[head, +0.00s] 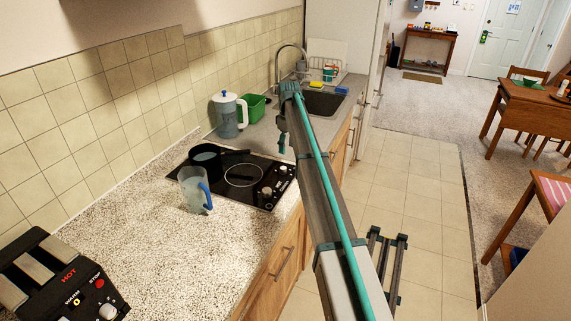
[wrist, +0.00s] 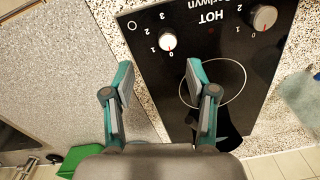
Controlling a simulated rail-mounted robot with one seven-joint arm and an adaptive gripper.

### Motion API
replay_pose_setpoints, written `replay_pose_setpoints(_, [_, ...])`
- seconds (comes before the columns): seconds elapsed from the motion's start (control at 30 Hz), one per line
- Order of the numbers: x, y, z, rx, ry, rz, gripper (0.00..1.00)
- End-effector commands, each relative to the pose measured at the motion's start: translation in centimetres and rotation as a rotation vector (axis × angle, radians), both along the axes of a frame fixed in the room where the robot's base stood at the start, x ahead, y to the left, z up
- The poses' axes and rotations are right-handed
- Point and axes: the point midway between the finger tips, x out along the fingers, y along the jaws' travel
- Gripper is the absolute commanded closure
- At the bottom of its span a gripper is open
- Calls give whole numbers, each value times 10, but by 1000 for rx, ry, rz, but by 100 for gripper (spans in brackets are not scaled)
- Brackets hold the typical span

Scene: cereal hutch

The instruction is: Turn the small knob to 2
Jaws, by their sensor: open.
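The black cooktop (head: 240,178) lies on the counter, with two knobs along its front edge. In the wrist view the small whitish knob (wrist: 168,41) is at upper left of the cooktop. Its red mark points toward 0; its printed 1, 2 and 3 run around its left side. The larger grey knob (wrist: 264,18) is at upper right, beside its own scale. My gripper (wrist: 158,75) is open and empty, with the small knob beyond and roughly between its fingertips, apart from them. In the head view my gripper (head: 282,140) hangs over the cooktop's far end.
A dark pot (head: 205,158) stands on the cooktop, with a clear blue-handled pitcher (head: 194,190) in front. A white-lidded jug (head: 228,115) and green tub (head: 252,107) stand near the sink (head: 322,103). A toaster (head: 60,280) is at front left. The counter between toaster and pitcher is clear.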

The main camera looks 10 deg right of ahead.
Motion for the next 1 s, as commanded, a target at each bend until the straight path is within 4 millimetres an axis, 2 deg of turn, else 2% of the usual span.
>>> replay_pose_setpoints(0.03, [0,9,5,4,10,17,43])
replay_pose_setpoints(0.17, [-2,14,1,8,18,30,43])
replay_pose_setpoints(0.27, [-3,14,-10,8,18,29,43])
replay_pose_setpoints(0.7, [-5,16,-81,7,17,27,43])
replay_pose_setpoints(1.0, [-5,16,-101,8,15,27,43])
